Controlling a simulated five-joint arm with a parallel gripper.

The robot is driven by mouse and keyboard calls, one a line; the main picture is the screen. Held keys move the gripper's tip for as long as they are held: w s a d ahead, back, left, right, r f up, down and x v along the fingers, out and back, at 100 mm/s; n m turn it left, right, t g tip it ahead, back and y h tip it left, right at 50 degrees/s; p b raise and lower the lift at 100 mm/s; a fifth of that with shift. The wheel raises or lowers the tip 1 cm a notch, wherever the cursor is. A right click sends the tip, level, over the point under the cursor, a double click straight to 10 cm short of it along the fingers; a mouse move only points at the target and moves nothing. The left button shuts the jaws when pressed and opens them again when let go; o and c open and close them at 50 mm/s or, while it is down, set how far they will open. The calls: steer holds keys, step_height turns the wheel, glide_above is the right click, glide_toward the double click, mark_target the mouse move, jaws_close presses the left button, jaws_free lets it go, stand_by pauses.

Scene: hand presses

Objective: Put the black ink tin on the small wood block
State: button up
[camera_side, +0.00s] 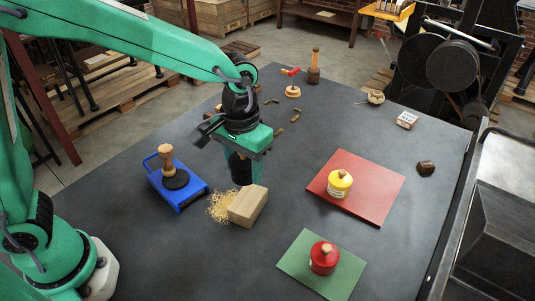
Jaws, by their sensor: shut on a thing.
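My gripper (241,168) points down near the middle of the table, shut on the black ink tin. Only a dark part of the tin (242,175) shows between and below the green fingers. The small wood block (247,207) is pale and sits tilted in the picture just in front of and below the tin. The tin's lower edge meets the block's far edge in this view. I cannot tell whether the tin is above the block, behind it or touching it.
Straw-coloured shavings (220,207) lie left of the block. A blue tray (180,195) with a wooden-handled black tool stands at left. A yellow tin (340,185) is on a red board (382,190), a red tin (323,260) on a green board (295,262). Small items lie behind.

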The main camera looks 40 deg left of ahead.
steer(key=s+d+r, duration=0.1)
steer(key=s+d, duration=0.4)
steer(key=s, duration=0.2)
steer(key=shift+s+d, duration=0.15)
steer(key=shift+d, duration=0.05)
glide_above(248, 198)
step_height(248, 198, down, 7)
steer(key=shift+f, duration=2)
steer(key=shift+f, duration=0.15)
steer(key=o, duration=1.2)
steer(key=shift+c, duration=0.2)
step_height(248, 198, up, 12)
steer(key=shift+r, duration=0.15)
